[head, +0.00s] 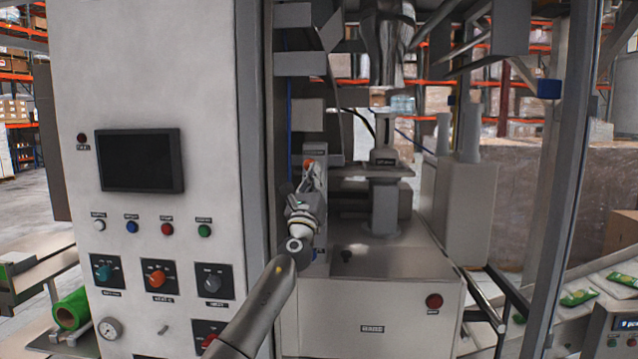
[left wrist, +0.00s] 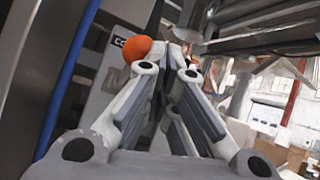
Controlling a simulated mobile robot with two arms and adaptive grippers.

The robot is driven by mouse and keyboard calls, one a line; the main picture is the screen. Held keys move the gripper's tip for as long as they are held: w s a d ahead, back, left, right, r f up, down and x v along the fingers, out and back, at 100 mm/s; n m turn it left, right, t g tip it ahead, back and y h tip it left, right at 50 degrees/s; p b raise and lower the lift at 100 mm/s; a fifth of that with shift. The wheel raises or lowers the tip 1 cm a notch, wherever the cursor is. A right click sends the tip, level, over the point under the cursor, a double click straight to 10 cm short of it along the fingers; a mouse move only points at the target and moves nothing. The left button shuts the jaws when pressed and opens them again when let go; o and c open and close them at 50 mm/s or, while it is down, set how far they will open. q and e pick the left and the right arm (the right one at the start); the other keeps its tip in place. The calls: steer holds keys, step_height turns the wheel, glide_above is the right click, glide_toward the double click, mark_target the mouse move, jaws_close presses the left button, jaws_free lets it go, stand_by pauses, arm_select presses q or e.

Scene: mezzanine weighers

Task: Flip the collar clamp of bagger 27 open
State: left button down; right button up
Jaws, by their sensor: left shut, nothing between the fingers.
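The clamp lever shows as an orange knob (head: 308,163) on a grey upright housing at the left of the bagger's inside. In the left wrist view the orange knob (left wrist: 135,48) sits beside the left finger, next to a partly hidden label starting "CO". My left gripper (head: 306,185) is at the lever, just below the knob in the head view. Its fingers (left wrist: 172,90) are closed together with nothing held. I cannot tell whether they touch the knob. The lever's arm and hinge are mostly hidden behind my gripper. My right gripper is not in view.
A control cabinet (head: 150,60) with screen, buttons and knobs stands close on the left. A grey frame post (head: 565,150) rises on the right. The white machine base (head: 375,310) has a red button. A conveyor (head: 590,285) with green packs lies at right.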

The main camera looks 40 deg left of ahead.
arm_select(q)
steer(key=shift+a+r, duration=0.3)
steer(key=shift+a, duration=0.05)
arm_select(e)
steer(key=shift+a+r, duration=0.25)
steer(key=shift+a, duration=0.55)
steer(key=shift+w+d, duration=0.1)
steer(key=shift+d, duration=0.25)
